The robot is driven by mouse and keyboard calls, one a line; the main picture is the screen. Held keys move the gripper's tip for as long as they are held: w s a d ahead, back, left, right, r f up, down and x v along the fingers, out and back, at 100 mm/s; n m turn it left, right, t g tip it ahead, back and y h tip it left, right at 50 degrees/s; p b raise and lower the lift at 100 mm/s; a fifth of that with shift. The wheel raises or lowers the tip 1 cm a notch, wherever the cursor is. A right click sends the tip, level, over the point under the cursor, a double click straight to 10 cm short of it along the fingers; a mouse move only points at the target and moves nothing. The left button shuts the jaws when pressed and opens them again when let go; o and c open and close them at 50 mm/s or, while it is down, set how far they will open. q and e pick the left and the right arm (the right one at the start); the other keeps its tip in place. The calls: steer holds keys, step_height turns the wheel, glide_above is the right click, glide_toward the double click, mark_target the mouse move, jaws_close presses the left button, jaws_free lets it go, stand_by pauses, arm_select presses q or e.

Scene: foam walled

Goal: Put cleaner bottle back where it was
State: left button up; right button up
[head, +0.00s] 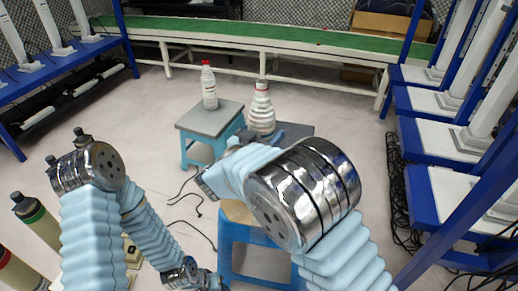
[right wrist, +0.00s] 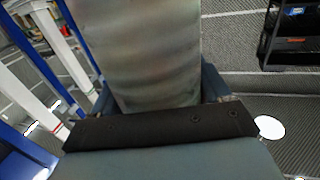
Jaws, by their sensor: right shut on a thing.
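The cleaner bottle (head: 261,108), pale grey and ribbed with a tapered neck and red-orange cap, is upright in the head view, beyond my right arm. My right gripper (head: 268,136) is shut around its lower part. In the right wrist view the bottle's grey body (right wrist: 145,55) fills the space between the jaws. I cannot tell whether its base touches the dark surface behind it. Another white bottle with a red cap (head: 209,88) stands upright on a grey-topped stool (head: 196,121) to the left. My left arm bends down to the bottom edge; its gripper is out of frame.
A dark-topped stand (head: 298,130) is just right of the held bottle. A wooden-topped blue stool (head: 235,213) is under my right arm. A green-topped conveyor (head: 270,32) runs along the back. Blue racks (head: 435,210) stand at both sides. Cables lie on the floor.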

steer(key=w+a+f, duration=0.1)
steer(key=w+f, duration=0.3)
steer(key=f, duration=0.4)
steer(key=shift+f, duration=0.15)
steer(key=shift+f+b, duration=0.15)
steer(key=shift+b, duration=0.2)
steer(key=o, duration=1.2)
steer(key=v, duration=0.7)
steer(key=shift+s+a, duration=0.15)
steer(key=shift+s, duration=0.05)
